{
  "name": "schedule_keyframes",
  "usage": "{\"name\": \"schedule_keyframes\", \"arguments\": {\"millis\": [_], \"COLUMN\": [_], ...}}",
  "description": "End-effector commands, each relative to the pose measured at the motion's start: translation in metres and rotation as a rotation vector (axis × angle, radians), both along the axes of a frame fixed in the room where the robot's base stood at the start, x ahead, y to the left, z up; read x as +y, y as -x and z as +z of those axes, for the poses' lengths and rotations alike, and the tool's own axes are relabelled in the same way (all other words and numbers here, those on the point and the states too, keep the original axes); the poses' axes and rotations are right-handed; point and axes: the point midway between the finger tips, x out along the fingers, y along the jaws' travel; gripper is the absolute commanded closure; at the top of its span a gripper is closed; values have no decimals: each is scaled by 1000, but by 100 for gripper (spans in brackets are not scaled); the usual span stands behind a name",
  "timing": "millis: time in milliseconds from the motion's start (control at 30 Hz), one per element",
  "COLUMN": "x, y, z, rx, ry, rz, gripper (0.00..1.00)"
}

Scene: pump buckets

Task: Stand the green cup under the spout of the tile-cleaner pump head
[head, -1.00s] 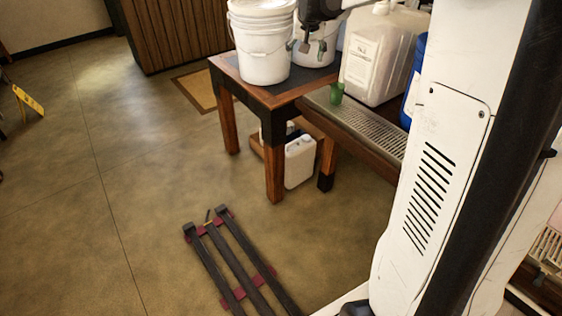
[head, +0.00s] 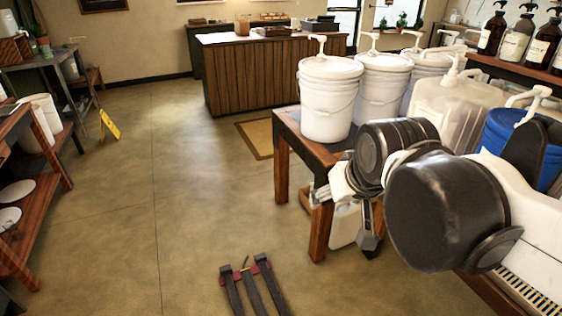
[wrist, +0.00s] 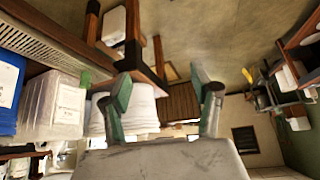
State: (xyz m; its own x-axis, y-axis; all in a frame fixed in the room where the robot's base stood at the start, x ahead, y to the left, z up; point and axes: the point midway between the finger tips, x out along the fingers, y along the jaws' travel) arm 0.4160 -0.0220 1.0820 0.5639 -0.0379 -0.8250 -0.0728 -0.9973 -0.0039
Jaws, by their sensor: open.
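The green cup (wrist: 86,77) shows in the wrist view, whose picture is upside down. It stands beside a translucent jug, near the slotted drip tray (wrist: 45,42). In the head view my arm hides the cup. My gripper (head: 345,220) is open and empty in front of the bucket table; its two fingers also show in the wrist view (wrist: 165,92), apart from the cup. White pump heads stand on the front bucket (head: 316,44), the bucket behind it (head: 371,42), the translucent jug (head: 456,66) and the blue container (head: 538,101). I cannot read which is tile cleaner.
The wooden table (head: 288,128) carries white buckets, with a white jug (head: 345,225) below. Brown pump bottles (head: 492,33) stand on a shelf at the right. A dark low frame (head: 252,290) lies on the floor. The floor (head: 180,180) at the left is open.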

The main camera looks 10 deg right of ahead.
Motion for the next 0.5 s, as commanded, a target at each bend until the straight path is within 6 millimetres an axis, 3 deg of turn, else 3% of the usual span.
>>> {"name": "schedule_keyframes", "arguments": {"millis": [33,200,500], "x": [7,18,22], "y": [13,40,48], "z": [-8,-26,-33], "rx": [-5,-16,-21], "ry": [1,4,5], "rz": [19,59,74], "gripper": [41,41,41]}}
